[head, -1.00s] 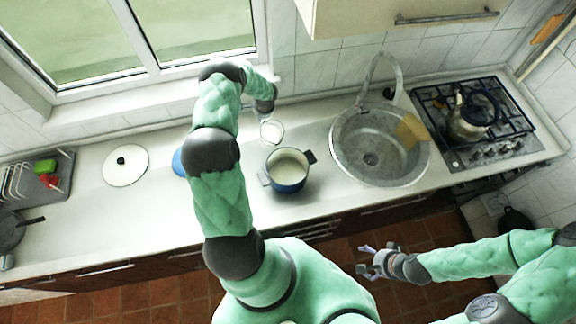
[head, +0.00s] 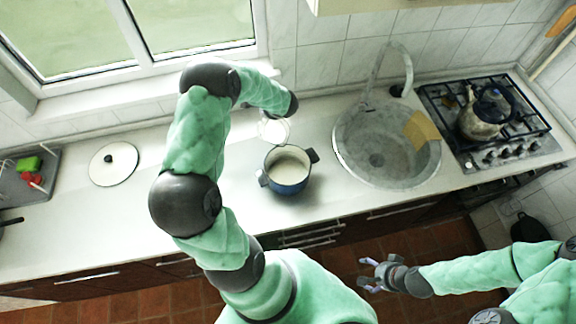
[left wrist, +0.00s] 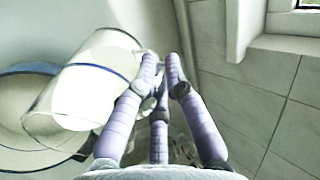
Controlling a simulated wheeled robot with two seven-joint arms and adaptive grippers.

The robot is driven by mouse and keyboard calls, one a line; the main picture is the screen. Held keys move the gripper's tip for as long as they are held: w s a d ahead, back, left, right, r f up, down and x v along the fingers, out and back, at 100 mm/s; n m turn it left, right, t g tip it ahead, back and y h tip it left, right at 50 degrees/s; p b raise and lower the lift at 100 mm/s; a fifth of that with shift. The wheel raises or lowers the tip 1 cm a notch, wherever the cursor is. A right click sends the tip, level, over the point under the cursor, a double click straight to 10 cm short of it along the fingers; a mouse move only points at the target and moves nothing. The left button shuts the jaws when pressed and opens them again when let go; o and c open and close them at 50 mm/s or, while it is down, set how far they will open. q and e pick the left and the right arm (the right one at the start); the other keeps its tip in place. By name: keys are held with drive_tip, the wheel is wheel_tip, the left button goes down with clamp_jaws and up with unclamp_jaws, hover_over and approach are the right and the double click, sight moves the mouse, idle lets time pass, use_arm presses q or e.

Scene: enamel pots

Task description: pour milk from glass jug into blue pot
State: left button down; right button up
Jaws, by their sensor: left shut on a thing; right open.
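The blue pot (head: 289,182) stands on the counter left of the sink, with a pale inside; I cannot tell milk from enamel there. The glass jug (head: 273,130) is just behind it, under my left wrist. In the left wrist view the jug (left wrist: 78,97) shows clear walls and white inside, beside my left gripper's purple fingers (left wrist: 160,62), which are shut on it. The pot's blue rim (left wrist: 28,68) shows partly behind the jug. My left fingers are hidden in the head view. My right gripper (head: 365,274) is open and empty, in front of the counter, above the floor.
The metal sink (head: 348,165) with its tall tap is right of the pot, with a tan board (head: 421,131) on its rim. A kettle (head: 481,122) stands on the hob. A white lid (head: 113,164) lies at the left. The window wall is close behind the jug.

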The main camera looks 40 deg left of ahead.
use_arm(q)
drive_tip(key=shift+s+d+r+t+y+b, duration=0.25)
drive_tip(key=shift+s+d+t+y+b, duration=0.1)
drive_tip(key=shift+y+b, duration=0.15)
drive_tip(key=shift+w+d+y+b, duration=0.15)
drive_tip(key=shift+w+y+b, duration=0.05)
drive_tip(key=shift+y+b, duration=0.15)
drive_tip(key=shift+s+d+r+y, duration=0.2)
drive_tip(key=shift+s+d+y, duration=0.05)
drive_tip(key=shift+s, duration=0.05)
drive_tip(key=shift+b, duration=0.3)
drive_tip(key=shift+w+d+t, duration=0.15)
drive_tip(key=shift+t, duration=0.1)
drive_tip(key=shift+s+d+y, duration=0.2)
drive_tip(key=shift+s+y, duration=0.1)
drive_tip(key=shift+y, duration=0.1)
